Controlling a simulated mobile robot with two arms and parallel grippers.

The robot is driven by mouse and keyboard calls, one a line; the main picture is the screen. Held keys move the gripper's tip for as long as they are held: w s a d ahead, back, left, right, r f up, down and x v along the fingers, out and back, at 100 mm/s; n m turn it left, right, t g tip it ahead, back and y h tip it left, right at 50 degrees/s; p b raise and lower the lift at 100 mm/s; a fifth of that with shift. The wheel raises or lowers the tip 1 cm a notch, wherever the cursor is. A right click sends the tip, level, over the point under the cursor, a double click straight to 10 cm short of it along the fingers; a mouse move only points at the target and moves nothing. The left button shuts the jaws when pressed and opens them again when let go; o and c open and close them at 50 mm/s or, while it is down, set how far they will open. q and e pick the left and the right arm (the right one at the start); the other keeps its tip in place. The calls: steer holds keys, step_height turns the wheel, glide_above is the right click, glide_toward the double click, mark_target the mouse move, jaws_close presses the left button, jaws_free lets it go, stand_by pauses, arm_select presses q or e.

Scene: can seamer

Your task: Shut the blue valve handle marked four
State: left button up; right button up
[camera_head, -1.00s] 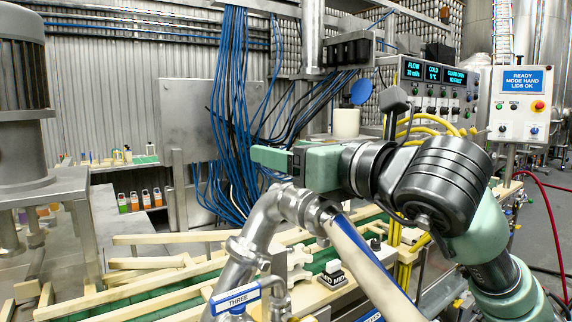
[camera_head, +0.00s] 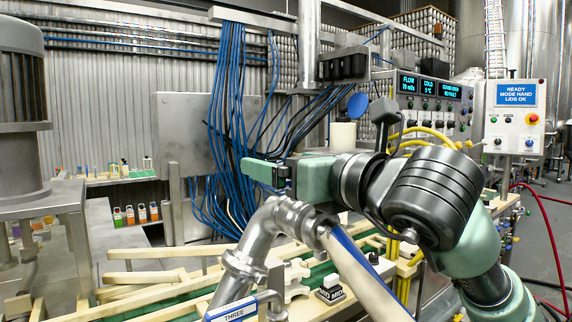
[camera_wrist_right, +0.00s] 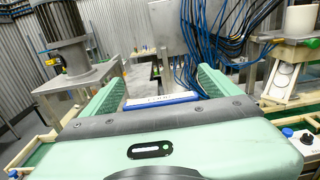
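My right gripper (camera_head: 252,170) is raised behind the steel pipe elbow in the head view, its fingers pointing left. In the right wrist view its two green fingers (camera_wrist_right: 160,85) stand wide apart. A blue handle with a white label (camera_wrist_right: 160,99) shows between them, with visible gaps to both fingers; its lettering is too small to read surely. In the head view a blue-edged handle marked THREE (camera_head: 232,313) sits at the bottom edge, below my gripper. I cannot make out a handle marked four in the head view. My left gripper is out of view.
Wooden rails (camera_head: 150,295) run along the green conveyor. Blue cables (camera_head: 235,100) hang behind. A control panel (camera_head: 516,110) stands at right.

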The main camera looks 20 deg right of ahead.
steer(key=shift+s+d+f, duration=0.1)
steer(key=shift+s, duration=0.2)
steer(key=b+v, duration=0.2)
steer(key=v, duration=0.5)
steer(key=shift+s, duration=0.1)
